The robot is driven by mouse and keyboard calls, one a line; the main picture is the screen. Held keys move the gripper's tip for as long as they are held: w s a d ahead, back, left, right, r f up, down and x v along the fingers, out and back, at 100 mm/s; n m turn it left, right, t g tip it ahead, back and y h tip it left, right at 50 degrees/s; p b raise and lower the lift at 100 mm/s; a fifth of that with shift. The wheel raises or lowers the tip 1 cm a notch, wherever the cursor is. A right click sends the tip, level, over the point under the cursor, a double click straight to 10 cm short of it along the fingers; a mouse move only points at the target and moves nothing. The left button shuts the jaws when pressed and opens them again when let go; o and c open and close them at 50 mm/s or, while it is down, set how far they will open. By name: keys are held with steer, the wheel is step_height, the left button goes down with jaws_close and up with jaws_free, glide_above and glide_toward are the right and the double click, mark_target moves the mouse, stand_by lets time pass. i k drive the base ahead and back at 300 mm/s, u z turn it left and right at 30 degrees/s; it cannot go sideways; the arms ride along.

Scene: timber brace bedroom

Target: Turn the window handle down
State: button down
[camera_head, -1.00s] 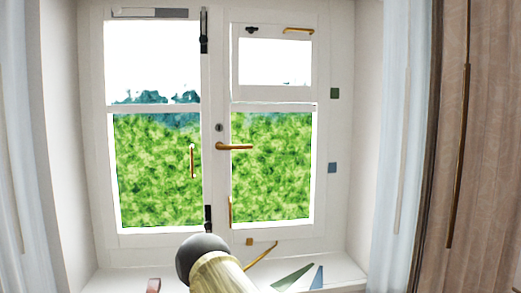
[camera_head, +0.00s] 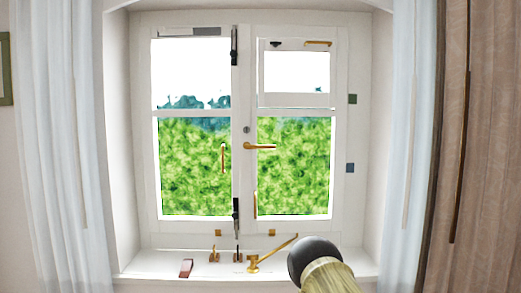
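The white double window (camera_head: 243,75) stands shut ahead in the head view. A brass lever handle (camera_head: 261,147) sits on the middle post, lying level and pointing right. A dark keyhole-like fitting (camera_head: 246,129) is just above it. Another brass handle (camera_head: 223,158) hangs upright at the left sash's glass, and a further one (camera_head: 255,204) stands upright low at the right sash. A small brass handle (camera_head: 318,43) lies level on the upper right pane. My gripper is not in view, and nothing is seen touching the handles.
A dark ball (camera_head: 313,259) on a pale yellow shaft rises in the lower foreground; I cannot tell what it belongs to. The sill (camera_head: 150,262) bears a brass stay (camera_head: 270,255), small hooks and a reddish block (camera_head: 186,268). Curtains (camera_head: 62,150) hang on both sides.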

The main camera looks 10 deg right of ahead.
mark_target(246, 145)
steer(key=z, duration=0.75)
steer(key=i, duration=0.55)
steer(key=u, duration=0.9)
